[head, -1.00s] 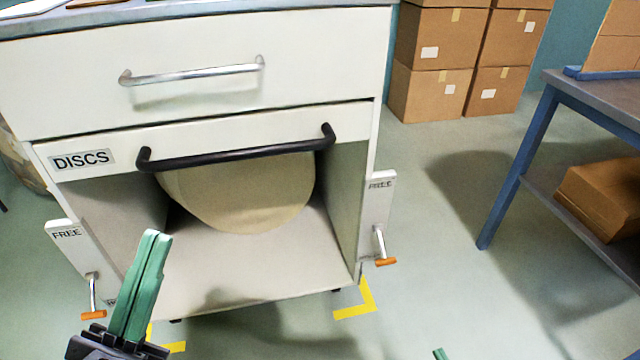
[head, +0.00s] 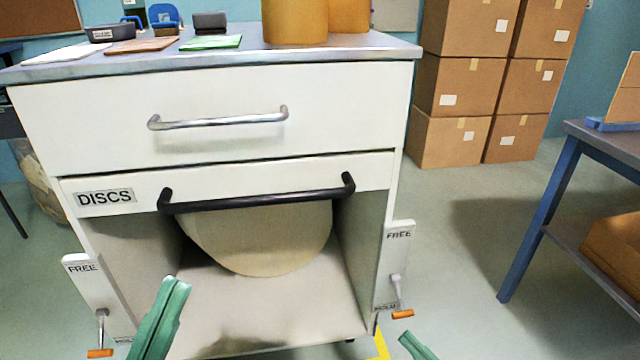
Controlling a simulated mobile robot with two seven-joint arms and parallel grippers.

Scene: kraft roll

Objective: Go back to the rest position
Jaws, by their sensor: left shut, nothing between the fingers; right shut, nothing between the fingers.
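My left gripper (head: 172,288) shows its green fingers at the bottom left, in front of the white cabinet. It is shut and empty. My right gripper (head: 408,338) shows only a green fingertip at the bottom edge, right of the cabinet's foot. It is shut and holds nothing that I can see. Both are clear of the cabinet's black handle (head: 260,200) and silver handle (head: 218,122). The rest of both arms is out of view.
The cabinet (head: 60,110) has an open lower bay with a large tan rounded shape (head: 265,240) inside. Levers marked FREE (head: 398,285) flank it. Brown rolls (head: 295,20) stand on top. Stacked boxes (head: 460,85) and a blue-legged table (head: 540,225) are to the right. The floor between is clear.

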